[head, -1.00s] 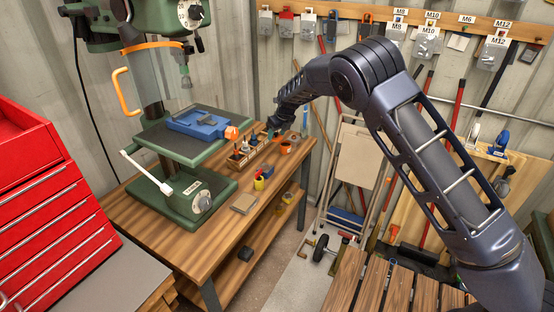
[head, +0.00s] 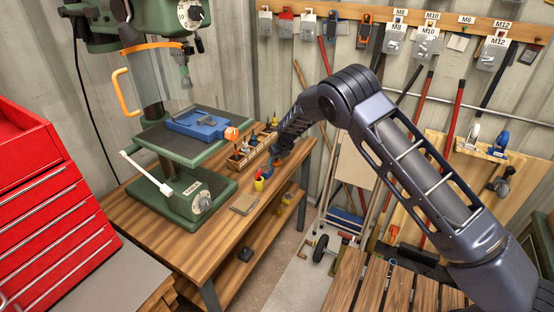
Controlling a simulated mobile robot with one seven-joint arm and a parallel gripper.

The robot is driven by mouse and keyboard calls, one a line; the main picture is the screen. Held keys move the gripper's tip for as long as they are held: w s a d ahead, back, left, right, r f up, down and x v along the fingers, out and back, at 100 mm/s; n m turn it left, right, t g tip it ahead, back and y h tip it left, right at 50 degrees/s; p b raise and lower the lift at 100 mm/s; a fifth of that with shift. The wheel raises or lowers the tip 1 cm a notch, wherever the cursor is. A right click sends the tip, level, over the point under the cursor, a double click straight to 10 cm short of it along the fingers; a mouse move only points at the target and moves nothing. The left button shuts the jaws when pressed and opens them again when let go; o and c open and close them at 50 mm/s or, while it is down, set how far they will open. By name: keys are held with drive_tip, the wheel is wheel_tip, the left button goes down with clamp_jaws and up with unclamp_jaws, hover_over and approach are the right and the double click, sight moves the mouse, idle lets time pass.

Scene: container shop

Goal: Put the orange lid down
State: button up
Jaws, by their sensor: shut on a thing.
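My gripper (head: 278,161) is at the end of the arm, low over the right part of the wooden workbench (head: 150,228), to the right of the wooden tool holder. It is small and dark in this view. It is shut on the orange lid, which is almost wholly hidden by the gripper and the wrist. I cannot tell whether the lid touches the bench top.
A wooden holder (head: 240,162) with several tools stands left of my gripper. A yellow cup (head: 259,184) and a flat tan block (head: 243,204) are nearer. The green drill press (head: 195,200) with a blue vise (head: 198,125) stands at the left. The bench front is clear.

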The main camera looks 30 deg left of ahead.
drive_tip(key=shift+f, duration=0.1)
drive_tip(key=o, duration=1)
drive_tip(key=shift+c, duration=0.2)
drive_tip(key=v, duration=1.2)
drive_tip(key=shift+s, duration=0.15)
